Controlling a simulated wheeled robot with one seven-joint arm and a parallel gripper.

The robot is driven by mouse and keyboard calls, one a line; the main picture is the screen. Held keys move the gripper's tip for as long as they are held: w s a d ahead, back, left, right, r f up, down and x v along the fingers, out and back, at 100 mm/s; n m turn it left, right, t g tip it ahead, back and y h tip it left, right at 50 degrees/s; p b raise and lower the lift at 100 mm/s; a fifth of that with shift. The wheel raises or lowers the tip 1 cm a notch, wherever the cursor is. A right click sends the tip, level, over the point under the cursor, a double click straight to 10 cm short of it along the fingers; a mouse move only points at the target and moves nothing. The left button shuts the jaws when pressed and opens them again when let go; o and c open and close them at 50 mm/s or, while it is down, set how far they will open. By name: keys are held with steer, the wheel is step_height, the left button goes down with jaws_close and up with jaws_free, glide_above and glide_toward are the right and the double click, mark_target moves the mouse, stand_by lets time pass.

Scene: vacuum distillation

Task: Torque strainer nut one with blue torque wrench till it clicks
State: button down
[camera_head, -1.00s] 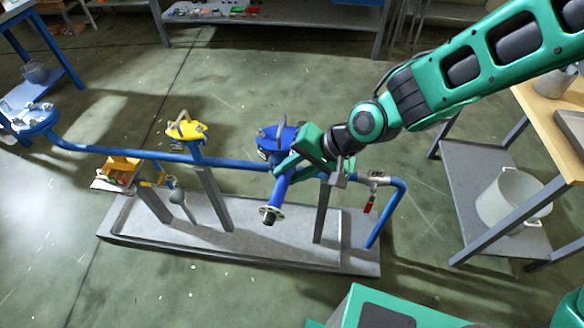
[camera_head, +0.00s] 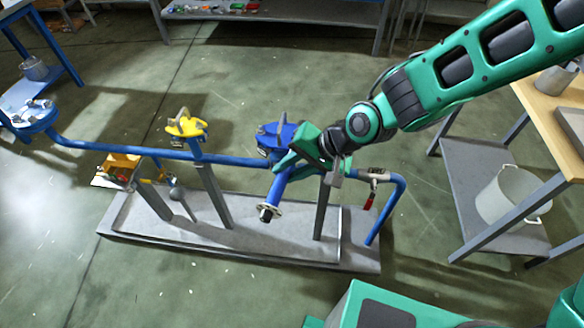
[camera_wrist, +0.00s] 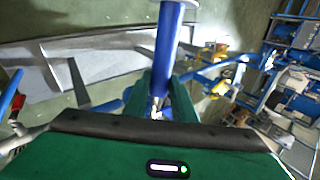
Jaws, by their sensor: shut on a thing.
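My gripper (camera_head: 288,163) is beside the blue lidded fitting (camera_head: 272,140) on the blue pipe, above a short slanting blue pipe leg with a flanged end (camera_head: 268,212). In the wrist view, my gripper (camera_wrist: 157,98) points along this blue leg (camera_wrist: 168,42). It is shut on a small metallic part (camera_wrist: 157,88) between the fingers, which I cannot identify for certain. I cannot make out the blue torque wrench as a separate tool. The arm and fingers hide part of the fitting, and no single strainer nut can be told apart.
A yellow-topped fitting (camera_head: 187,127) stands on the pipe to the left. A valve with a red tag (camera_head: 370,200) hangs right of my gripper. A table with a pot (camera_head: 508,195) is at right.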

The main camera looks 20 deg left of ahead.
steer(key=shift+a+m+t, duration=0.4)
steer(key=shift+a+m, duration=0.3)
steer(key=shift+a, duration=0.45)
steer(key=shift+a+m+t, duration=0.6)
steer(key=shift+a+m, duration=0.2)
steer(key=shift+a, duration=0.5)
steer(key=shift+d+f+n+g, duration=0.1)
steer(key=shift+d+n+g, duration=0.45)
steer(key=shift+d+n, duration=0.55)
steer(key=shift+d+n+g, duration=0.55)
steer(key=shift+d+n, duration=0.05)
steer(key=shift+d, duration=0.85)
